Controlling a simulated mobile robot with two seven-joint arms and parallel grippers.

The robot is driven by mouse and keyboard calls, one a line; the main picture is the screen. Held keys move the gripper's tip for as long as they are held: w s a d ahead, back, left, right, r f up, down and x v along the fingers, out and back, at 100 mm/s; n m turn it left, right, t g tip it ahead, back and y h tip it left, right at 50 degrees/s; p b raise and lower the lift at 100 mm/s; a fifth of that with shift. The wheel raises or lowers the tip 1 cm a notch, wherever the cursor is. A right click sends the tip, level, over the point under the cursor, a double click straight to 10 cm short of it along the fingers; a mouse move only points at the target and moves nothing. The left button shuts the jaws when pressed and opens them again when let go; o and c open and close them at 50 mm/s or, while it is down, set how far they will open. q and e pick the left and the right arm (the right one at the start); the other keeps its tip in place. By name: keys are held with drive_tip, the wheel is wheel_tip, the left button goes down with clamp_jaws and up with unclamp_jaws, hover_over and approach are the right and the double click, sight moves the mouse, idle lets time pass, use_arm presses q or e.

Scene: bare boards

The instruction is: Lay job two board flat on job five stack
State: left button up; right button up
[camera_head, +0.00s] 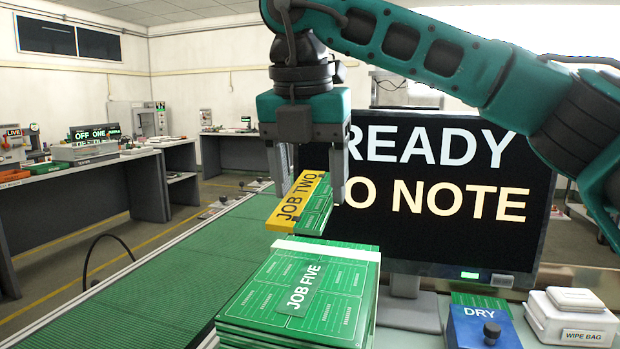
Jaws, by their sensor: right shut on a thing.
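The job two board (315,212) is a small green board with a yellow strip lettered JOB TWO along its left side. My right gripper (308,194) comes down from above and is shut on it, one finger on each side. The board is held above the back part of the job five stack, and a gap seems to show between them. The job five stack (340,306) is a pile of several green boards with a JOB FIVE label and a pale strip across its far end. My left gripper is not in view.
A large monitor (440,240) reading READY and NO NOTE stands just behind the stack to the right. A blue DRY box (482,328) and a white WIPE BAG box (572,318) sit at the right front. A green ribbed conveyor (165,285) runs along the left.

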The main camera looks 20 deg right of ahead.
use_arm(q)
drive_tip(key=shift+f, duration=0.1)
use_arm(e)
drive_tip(key=shift+f+b, duration=0.35)
drive_tip(key=b+x, duration=0.1)
drive_tip(key=x, duration=0.1)
drive_tip(key=b+x, duration=0.1)
drive_tip(key=b, duration=0.1)
drive_tip(key=s+b+x, duration=0.1)
drive_tip(key=x, duration=0.1)
drive_tip(key=shift+a+f+b, duration=0.3)
drive_tip(key=shift+f+b, duration=0.1)
drive_tip(key=shift+f, duration=0.4)
drive_tip(key=shift+f+b, duration=0.4)
drive_tip(key=shift+b, duration=0.2)
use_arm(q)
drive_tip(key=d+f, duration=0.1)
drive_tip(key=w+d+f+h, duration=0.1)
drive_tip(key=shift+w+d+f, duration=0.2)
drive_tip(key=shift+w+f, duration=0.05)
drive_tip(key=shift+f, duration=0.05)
use_arm(e)
drive_tip(key=shift+f, duration=0.1)
use_arm(q)
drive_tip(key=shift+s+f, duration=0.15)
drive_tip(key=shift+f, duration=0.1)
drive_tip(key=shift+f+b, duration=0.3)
drive_tip(key=shift+b, duration=0.05)
use_arm(e)
drive_tip(key=shift+f, duration=0.35)
